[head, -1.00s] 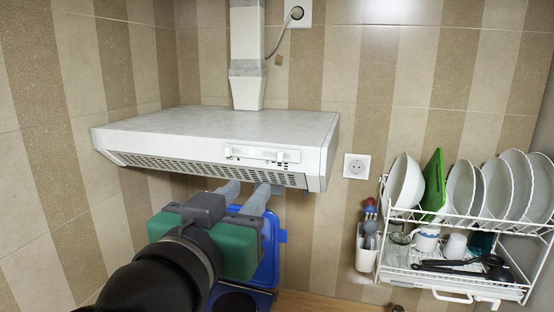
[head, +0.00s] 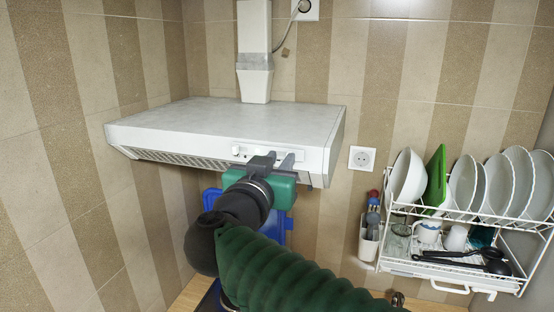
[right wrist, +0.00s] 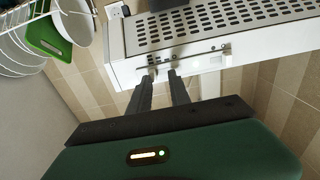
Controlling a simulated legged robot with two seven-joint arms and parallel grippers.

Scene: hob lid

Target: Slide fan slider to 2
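The white range hood (head: 220,116) hangs on the wall, with a narrow control panel (head: 296,155) on its front edge. A small white knob (head: 236,151) shows at the panel's left end. My right gripper (head: 276,158) is in front of the panel's right part and hides some of it. In the right wrist view, the two dark fingers (right wrist: 160,76) are apart with a gap between them. Their tips are close to small controls (right wrist: 153,63) at one end of the panel (right wrist: 190,56); contact cannot be told. The slider's number marks are too small to read. My left gripper is not in view.
A wall socket (head: 362,159) is right of the hood. A white dish rack (head: 450,274) with plates and a green board (head: 436,178) stands further right. A blue object (head: 211,197) is below the hood, partly hidden by my arm.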

